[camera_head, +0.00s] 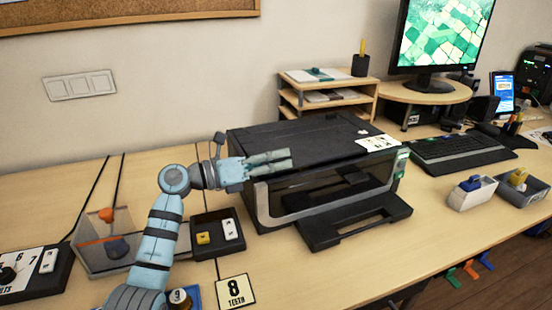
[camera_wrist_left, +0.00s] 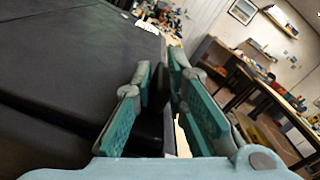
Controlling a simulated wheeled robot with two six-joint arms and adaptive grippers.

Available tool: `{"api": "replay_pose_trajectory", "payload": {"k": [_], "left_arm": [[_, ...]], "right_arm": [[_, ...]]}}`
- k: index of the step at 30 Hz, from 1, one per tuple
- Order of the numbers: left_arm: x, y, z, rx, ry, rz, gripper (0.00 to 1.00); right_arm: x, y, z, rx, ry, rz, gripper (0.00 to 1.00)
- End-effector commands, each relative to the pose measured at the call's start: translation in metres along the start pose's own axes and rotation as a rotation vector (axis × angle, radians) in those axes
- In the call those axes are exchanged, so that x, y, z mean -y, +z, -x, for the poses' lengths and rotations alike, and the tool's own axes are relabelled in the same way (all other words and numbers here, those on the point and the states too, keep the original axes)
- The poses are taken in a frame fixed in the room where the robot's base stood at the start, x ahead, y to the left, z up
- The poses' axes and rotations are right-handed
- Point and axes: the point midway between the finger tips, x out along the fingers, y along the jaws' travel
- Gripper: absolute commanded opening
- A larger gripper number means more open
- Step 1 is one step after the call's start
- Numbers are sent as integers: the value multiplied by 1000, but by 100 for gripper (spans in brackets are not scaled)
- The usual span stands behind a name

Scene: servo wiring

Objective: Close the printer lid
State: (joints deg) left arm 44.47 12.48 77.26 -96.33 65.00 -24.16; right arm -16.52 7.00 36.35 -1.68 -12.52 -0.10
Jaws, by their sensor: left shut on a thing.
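The black printer (camera_head: 262,205) stands in the middle of the table with its front tray (camera_head: 355,222) out. Its dark lid (camera_head: 315,132) lies about level over the body; whether a small gap remains is hard to tell. My left gripper (camera_head: 288,160) reaches in from the left at the lid's near left side. In the left wrist view, the gripper's teal fingers (camera_wrist_left: 162,105) stand on both sides of a dark edge, and the lid's broad dark surface (camera_wrist_left: 75,50) fills the left. The gripper is shut on that edge of the lid. My right gripper is not in view.
A black tray with small blocks (camera_head: 225,235) and a clear bin (camera_head: 90,258) lie left of the printer. A wooden shelf (camera_head: 370,95) stands behind it. The keyboard (camera_head: 455,152) and small boxes (camera_head: 470,195) are to the right. The front table strip is mostly clear.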

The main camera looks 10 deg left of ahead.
Motion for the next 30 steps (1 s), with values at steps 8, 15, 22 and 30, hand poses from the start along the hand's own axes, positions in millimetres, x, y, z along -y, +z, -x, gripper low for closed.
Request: {"api": "replay_pose_trajectory", "payload": {"k": [8, 15, 22, 30], "left_arm": [[1, -3, -5, -9, -9, 5, 0], [2, -2, -6, -9, -11, 4, 31], [1, -2, -4, -7, -8, 2, 31], [-1, -2, 36, -8, -1, -1, 31]], "right_arm": [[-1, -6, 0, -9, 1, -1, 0], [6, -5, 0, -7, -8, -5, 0], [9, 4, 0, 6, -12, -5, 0], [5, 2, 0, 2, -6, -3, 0]]}}
